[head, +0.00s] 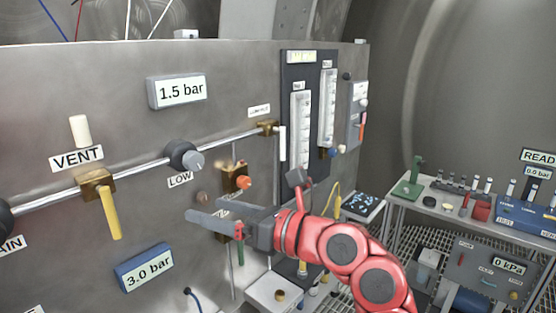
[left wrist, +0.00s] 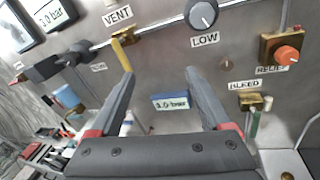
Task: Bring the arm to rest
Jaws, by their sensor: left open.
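My left arm (head: 345,245), red with dark joint caps, reaches in from the lower right of the head view. Its grey left gripper (head: 201,209) is in front of the steel panel (head: 60,140), fingers pointing left. In the left wrist view the gripper (left wrist: 159,73) is open, its two fingers well apart with nothing between them but the panel behind. The tips lie below the LOW knob (left wrist: 201,14) and the yellow VENT lever (left wrist: 122,55). Contact with the panel cannot be told. My right gripper is not in view.
The VENT lever (head: 110,210), LOW knob (head: 184,156) and orange RELIEF knob (head: 243,182) stick out from the panel near the gripper. Gauge tubes (head: 300,125) stand on a dark board behind the arm. A bench (head: 400,197) with small equipment is at the right.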

